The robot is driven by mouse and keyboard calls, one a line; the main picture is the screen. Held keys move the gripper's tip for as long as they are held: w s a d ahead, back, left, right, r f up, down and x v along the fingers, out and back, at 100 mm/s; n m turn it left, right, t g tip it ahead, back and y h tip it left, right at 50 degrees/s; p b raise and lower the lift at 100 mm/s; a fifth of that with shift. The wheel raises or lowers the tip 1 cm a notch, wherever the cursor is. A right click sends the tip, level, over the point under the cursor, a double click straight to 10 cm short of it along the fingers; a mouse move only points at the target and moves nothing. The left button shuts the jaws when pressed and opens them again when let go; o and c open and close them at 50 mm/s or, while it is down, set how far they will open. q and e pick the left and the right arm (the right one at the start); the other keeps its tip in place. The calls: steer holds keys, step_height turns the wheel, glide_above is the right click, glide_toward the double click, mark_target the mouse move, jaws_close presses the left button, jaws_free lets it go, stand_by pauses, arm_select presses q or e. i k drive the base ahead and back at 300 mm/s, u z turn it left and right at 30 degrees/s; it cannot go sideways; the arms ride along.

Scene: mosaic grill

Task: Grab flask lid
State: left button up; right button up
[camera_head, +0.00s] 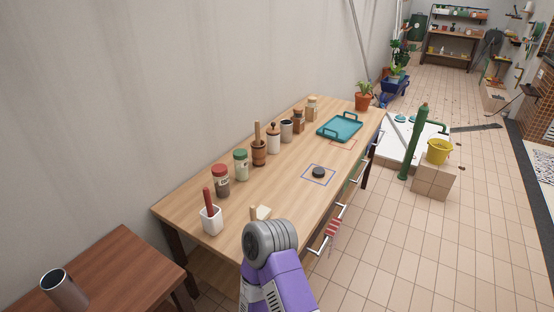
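A small round black lid-like piece (318,172) lies flat on the long wooden table (285,190), inside a thin blue square outline. It looks like the flask lid, and nothing touches it. An open metal cylinder (62,288), possibly the flask, stands on the lower brown table at the bottom left. Another open grey metal cup (287,130) stands among the jars. One of my arms, purple with a grey joint, rises at the bottom centre, in front of the long table's near edge. No gripper fingers show.
Along the wall side stand a white pot with a red handle (211,220), several jars and a mortar (259,152). A teal tray (340,127) lies at the far end. A pale small object (262,213) is partly hidden behind my arm. Table around the lid is clear.

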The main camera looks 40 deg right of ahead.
mark_target(317, 172)
steer(key=z, duration=3.35)
steer(key=i, duration=2.25)
steer(key=u, duration=3.2)
